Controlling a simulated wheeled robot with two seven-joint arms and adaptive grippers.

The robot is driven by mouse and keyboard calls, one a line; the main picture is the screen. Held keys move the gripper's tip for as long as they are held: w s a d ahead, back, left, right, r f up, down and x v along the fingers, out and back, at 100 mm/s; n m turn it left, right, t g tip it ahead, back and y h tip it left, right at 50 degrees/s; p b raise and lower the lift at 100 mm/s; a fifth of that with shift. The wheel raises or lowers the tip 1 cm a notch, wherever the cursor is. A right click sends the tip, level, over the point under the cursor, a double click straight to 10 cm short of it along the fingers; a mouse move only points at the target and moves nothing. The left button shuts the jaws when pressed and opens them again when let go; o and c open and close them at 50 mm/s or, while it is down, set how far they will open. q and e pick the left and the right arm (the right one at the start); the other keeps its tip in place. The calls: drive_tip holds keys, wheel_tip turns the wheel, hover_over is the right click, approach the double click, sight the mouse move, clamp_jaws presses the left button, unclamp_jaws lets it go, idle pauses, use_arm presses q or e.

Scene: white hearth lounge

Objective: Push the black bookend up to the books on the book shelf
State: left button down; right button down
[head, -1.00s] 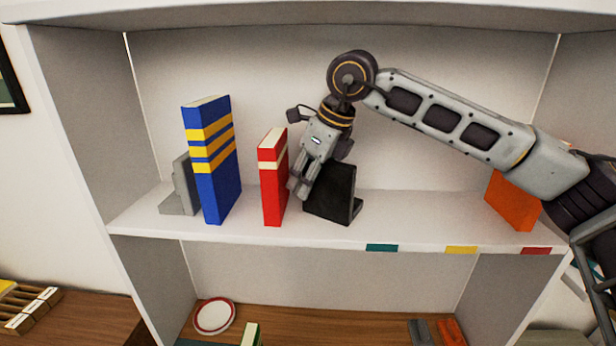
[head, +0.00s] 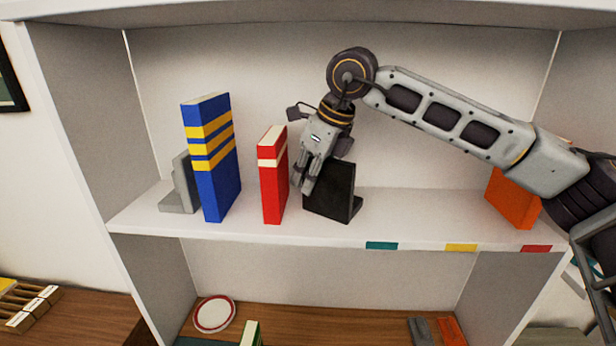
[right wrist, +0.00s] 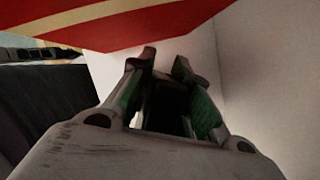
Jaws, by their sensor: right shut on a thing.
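The black bookend (head: 336,192) stands upright on the white shelf (head: 410,222), right of the red book (head: 273,180) with a visible gap between them. The red book stands upright, right of the tall blue book (head: 212,165) with yellow bands. My right gripper (head: 303,187) points down at the bookend's left edge and is shut on the bookend. In the right wrist view my fingers (right wrist: 162,80) are close together with a dark strip between them; the red book (right wrist: 130,22) shows beyond. My left gripper is not in view.
A grey bookend (head: 182,190) stands left of the blue book. An orange item (head: 513,203) stands at the shelf's right, partly behind my arm. Teal, yellow (head: 461,247) and red marks line the front edge. The shelf between bookend and orange item is clear.

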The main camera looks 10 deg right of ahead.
drive_tip(key=shift+m+t+h+b, duration=0.3)
drive_tip(key=shift+m+t+b, duration=0.2)
drive_tip(key=shift+m+b, duration=0.75)
drive_tip(key=shift+m+t+h+b, duration=0.3)
drive_tip(key=shift+m+h+b, duration=0.55)
drive_tip(key=shift+m, duration=0.9)
drive_tip(key=shift+r+m+h+b, duration=0.1)
drive_tip(key=shift+m+h+b, duration=0.35)
drive_tip(key=shift+m+b, duration=0.9)
drive_tip(key=shift+m+h, duration=0.5)
drive_tip(key=shift+m, duration=1.25)
drive_tip(key=shift+w+r, duration=0.1)
drive_tip(key=shift+w, duration=0.15)
drive_tip(key=shift+w, duration=0.25)
drive_tip(key=shift+w+d+p, duration=0.1)
drive_tip(key=shift+w+p, duration=0.95)
drive_tip(key=shift+w, duration=1.05)
drive_tip(key=shift+w, duration=0.2)
